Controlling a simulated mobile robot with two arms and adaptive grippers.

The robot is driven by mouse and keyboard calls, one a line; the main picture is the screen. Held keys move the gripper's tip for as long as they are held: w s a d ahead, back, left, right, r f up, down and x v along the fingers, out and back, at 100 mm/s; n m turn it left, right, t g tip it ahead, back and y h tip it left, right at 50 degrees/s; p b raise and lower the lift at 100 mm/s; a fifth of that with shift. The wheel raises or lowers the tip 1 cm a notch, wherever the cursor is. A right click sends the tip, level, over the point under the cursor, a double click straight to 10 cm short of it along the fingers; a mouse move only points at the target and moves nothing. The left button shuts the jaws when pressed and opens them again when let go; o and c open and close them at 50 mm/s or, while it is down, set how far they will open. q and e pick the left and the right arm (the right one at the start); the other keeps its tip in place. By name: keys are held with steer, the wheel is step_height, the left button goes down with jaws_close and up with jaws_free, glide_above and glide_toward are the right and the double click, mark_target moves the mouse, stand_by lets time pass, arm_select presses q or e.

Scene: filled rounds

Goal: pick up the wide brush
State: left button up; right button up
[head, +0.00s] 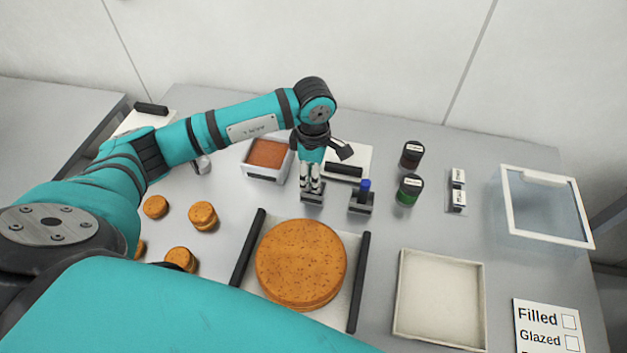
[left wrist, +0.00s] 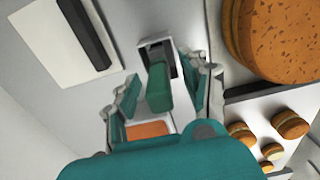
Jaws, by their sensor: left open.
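My left gripper (head: 311,184) points down over a small grey holder (head: 313,198) behind the round cake. In the left wrist view its open fingers (left wrist: 163,92) stand on both sides of a green handle (left wrist: 158,88) that rises from the holder (left wrist: 156,46). This handle appears to be the wide brush; its lower end is hidden in the holder. A gap shows between the handle and the fingers. In the head view the gripper hides the handle. A second holder (head: 360,208) to the right carries a blue-handled tool (head: 364,188). My right gripper is out of view.
The cake (head: 300,262) sits on a board between two dark bars (head: 358,285). An orange-filled tub (head: 267,154) stands close left of the gripper. Two jars (head: 409,190) stand to the right. Small rounds (head: 202,215) lie left. An empty pale tray (head: 440,297) is front right.

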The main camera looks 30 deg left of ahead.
arm_select(q)
steer(key=shift+f, duration=0.8)
steer(key=shift+c, duration=0.4)
jaws_close()
steer(key=shift+r, duration=0.15)
steer(key=shift+w+r, duration=0.1)
steer(key=shift+r, duration=0.2)
step_height(320, 180, up, 8)
steer(key=b, duration=0.3)
steer(key=shift+r, duration=0.6)
